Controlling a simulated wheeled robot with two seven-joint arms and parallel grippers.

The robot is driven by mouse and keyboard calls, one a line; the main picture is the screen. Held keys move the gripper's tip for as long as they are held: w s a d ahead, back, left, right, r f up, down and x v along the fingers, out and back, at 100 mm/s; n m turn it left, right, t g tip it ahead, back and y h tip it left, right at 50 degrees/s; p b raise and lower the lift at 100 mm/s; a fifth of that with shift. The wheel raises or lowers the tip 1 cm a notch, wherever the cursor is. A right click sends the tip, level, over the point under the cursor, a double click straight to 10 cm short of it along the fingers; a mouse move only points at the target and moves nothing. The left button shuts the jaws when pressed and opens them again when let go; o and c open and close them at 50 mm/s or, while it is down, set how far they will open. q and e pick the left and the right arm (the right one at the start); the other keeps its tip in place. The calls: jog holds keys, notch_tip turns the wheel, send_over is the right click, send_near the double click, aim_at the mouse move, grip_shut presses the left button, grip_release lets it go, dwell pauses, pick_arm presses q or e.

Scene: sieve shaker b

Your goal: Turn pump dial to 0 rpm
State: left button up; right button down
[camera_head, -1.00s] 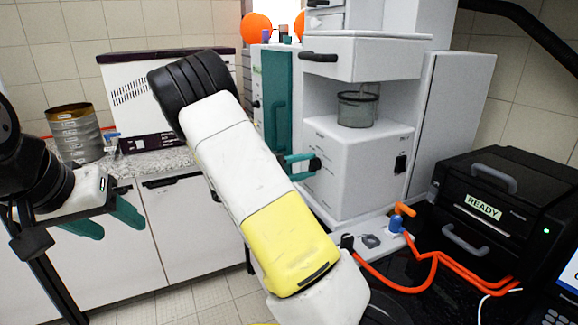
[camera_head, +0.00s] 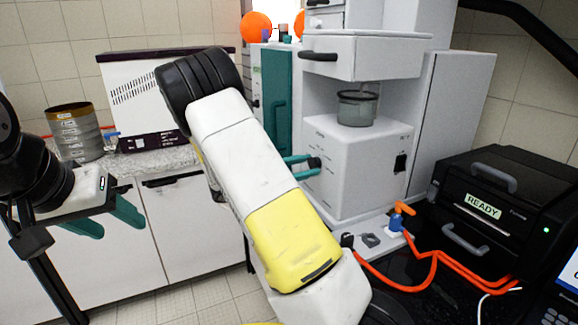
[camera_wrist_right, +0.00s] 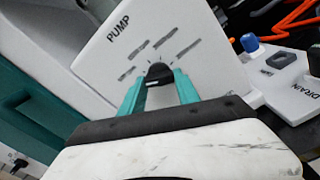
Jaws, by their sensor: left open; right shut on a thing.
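The pump dial (camera_wrist_right: 159,71) is a small black knob on the white pump housing (camera_head: 340,185), which carries the word PUMP and several grey marks around the knob in the right wrist view. The marks are too blurred to read. My right gripper (camera_wrist_right: 159,84) is shut on the dial, with one teal finger on each side of it. In the head view its fingers (camera_head: 306,163) reach the dial from the left, and my arm hides the rest of the gripper. My left gripper (camera_head: 115,222) is open and empty at the left, away from the pump.
A glass vessel (camera_head: 357,108) stands on top of the pump housing. A blue drain knob (camera_head: 396,222) and orange hoses (camera_head: 436,265) are at the lower right, beside a black machine labelled READY (camera_head: 510,205). A sieve stack (camera_head: 78,135) stands on the left counter.

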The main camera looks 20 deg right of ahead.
jog(key=n, duration=0.5)
jog(key=shift+f, duration=0.1)
jog(key=shift+n, duration=0.4)
jog(key=c, duration=0.9)
grip_release()
jog(key=shift+a, duration=0.1)
jog(key=a, duration=0.5)
jog(key=s+a, duration=0.1)
jog(key=a, duration=0.1)
jog(key=shift+s+a, duration=0.1)
jog(key=shift+a, duration=0.2)
